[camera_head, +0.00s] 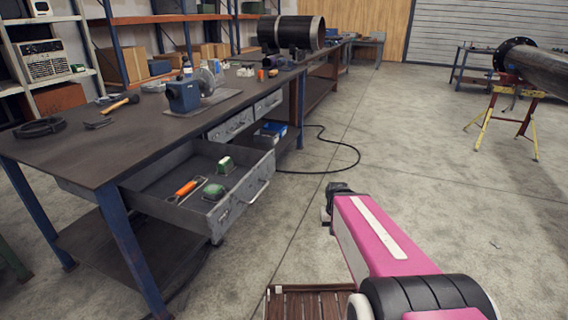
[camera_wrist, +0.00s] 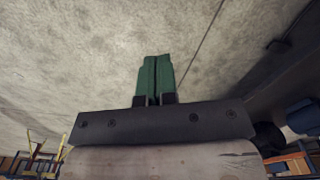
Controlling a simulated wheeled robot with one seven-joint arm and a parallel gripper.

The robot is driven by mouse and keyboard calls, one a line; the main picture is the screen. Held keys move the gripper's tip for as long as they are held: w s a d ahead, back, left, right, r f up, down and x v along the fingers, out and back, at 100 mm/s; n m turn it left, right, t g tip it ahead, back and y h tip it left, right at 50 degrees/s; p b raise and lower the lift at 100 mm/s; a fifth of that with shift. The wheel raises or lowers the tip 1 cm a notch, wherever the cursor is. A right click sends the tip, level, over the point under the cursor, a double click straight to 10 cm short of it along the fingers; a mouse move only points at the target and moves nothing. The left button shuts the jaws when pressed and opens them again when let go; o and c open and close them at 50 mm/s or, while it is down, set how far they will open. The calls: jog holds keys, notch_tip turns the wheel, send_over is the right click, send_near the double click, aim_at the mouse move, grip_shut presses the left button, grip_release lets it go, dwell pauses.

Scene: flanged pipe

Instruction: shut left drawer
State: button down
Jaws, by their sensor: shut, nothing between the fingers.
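The left drawer (camera_head: 238,202) is a grey metal drawer under the near end of the workbench, and it stands pulled far out. Inside it lie an orange-handled tool (camera_head: 187,188) and green items (camera_head: 224,166). My gripper, with green fingers, shows in the wrist view (camera_wrist: 154,79); the fingers are together and empty over the concrete floor. In the head view my pink arm reaches forward to the right of the drawer, apart from it, and the fingers are hidden there.
The workbench (camera_head: 120,149) carries a blue vise (camera_head: 184,96), a hammer (camera_head: 120,104) and a cable coil (camera_head: 39,127). Other drawers (camera_head: 232,126) sit farther along. A black cable (camera_head: 340,168) lies on the floor. A pipe on yellow stands (camera_head: 489,112) is at right. Open floor lies between.

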jog(key=m+t+y, duration=0.7)
jog(key=m+y, duration=1)
jog(key=m, duration=0.6)
send_near(274, 161)
jog(key=shift+n, duration=0.3)
jog(key=x, duration=0.7)
jog(key=shift+s+a+r, duration=0.15)
jog(key=shift+a, duration=0.2)
jog(key=shift+a, duration=0.1)
